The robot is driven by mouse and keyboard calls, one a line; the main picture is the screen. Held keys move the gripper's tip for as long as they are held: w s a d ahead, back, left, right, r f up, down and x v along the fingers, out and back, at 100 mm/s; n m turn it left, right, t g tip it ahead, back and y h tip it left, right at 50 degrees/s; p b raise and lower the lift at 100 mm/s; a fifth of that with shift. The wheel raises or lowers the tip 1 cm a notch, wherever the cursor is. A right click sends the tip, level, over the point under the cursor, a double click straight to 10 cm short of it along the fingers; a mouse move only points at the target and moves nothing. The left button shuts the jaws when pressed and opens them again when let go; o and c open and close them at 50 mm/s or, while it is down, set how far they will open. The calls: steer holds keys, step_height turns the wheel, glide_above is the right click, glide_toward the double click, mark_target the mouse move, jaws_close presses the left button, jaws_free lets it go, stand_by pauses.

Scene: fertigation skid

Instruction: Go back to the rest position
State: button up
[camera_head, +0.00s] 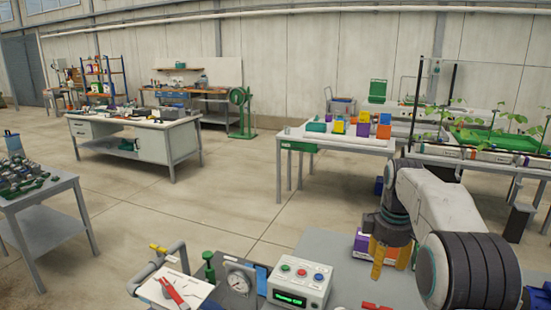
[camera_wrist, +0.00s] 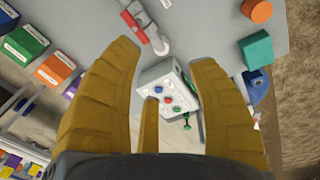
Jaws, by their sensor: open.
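My gripper (camera_head: 389,268) is at the lower right in the head view, its yellow fingers pointing down over the grey bench. It is to the right of the pale control box (camera_head: 301,284), apart from it. In the wrist view my gripper (camera_wrist: 160,58) has its fingers spread wide. The control box (camera_wrist: 165,80) shows between and beyond them, with red, green and blue buttons. No object is seen held. The box's green display is lit and seems to read "Pump Off". A finger hides part of the bench in the wrist view.
A pressure gauge (camera_head: 238,282), a green-handled valve (camera_head: 209,268) and a white panel with a red lever (camera_head: 172,290) stand left of the box. A purple-and-white carton (camera_head: 361,245) is close behind my gripper. Open floor (camera_head: 225,205) lies beyond the bench.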

steer(key=s+a+r+m+t, duration=0.1)
steer(key=s+a+r+m, duration=0.15)
steer(key=s, duration=0.55)
steer(key=s+a+r+m+t, duration=0.1)
steer(key=s+a+r+m, duration=0.15)
steer(key=s, duration=0.55)
steer(key=s+a+f+m, duration=0.1)
steer(key=s+f+m, duration=0.1)
steer(key=s, duration=0.5)
steer(key=s+a+f+m+t, duration=0.1)
steer(key=s+a+f+m, duration=0.1)
steer(key=s+f, duration=0.2)
steer(key=s, duration=0.3)
steer(key=shift+s+f+m, duration=0.2)
steer(key=shift+f+m, duration=0.1)
